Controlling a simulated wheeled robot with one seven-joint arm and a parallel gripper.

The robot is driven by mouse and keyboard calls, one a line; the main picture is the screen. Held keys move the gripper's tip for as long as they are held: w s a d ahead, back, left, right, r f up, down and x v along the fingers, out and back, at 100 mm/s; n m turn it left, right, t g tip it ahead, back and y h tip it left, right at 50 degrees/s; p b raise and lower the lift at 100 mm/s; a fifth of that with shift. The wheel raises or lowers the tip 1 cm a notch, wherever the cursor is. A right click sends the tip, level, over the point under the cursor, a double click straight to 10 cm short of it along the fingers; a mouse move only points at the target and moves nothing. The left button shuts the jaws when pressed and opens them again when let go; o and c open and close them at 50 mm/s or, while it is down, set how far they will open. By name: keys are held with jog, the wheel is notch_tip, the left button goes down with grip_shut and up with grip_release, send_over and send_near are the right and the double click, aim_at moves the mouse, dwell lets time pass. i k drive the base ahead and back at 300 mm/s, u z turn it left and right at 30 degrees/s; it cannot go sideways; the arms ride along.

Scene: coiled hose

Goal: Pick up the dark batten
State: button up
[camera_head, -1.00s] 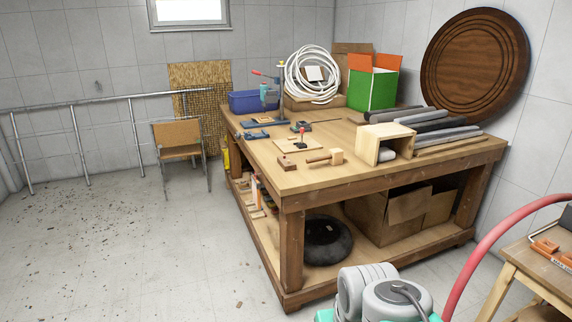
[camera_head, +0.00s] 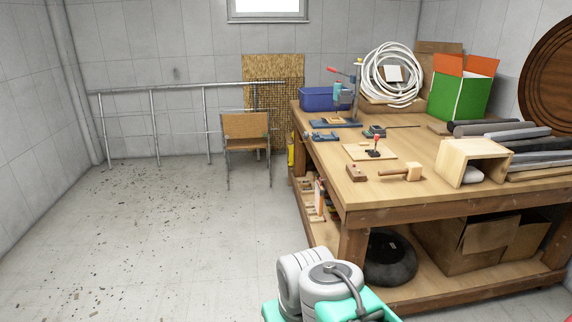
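Several long pieces lie side by side on the right part of the workbench (camera_head: 330,166). They include a dark grey length (camera_head: 486,128), lighter grey lengths (camera_head: 515,134) and wooden strips at the near side (camera_head: 545,174). A short brown wooden end (camera_head: 438,129) shows at their left. I cannot tell for sure which of these is the dark batten, and the open wooden box (camera_head: 470,158) hides part of the group. My gripper is not in view.
On the bench are a wooden mallet (camera_head: 402,173), a small board with a red-knobbed tool (camera_head: 374,150), a blue bin (camera_head: 325,99), a coiled white hose (camera_head: 368,72) and a green box (camera_head: 458,97). A chair (camera_head: 246,137) stands behind left. The left floor is open, with scattered debris.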

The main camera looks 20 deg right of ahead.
aim_at(362, 176)
jog(key=u, duration=0.5)
jog(key=i, duration=2.4)
jog(key=z, duration=1.4)
jog(key=i, duration=0.75)
jog(key=z, duration=0.8)
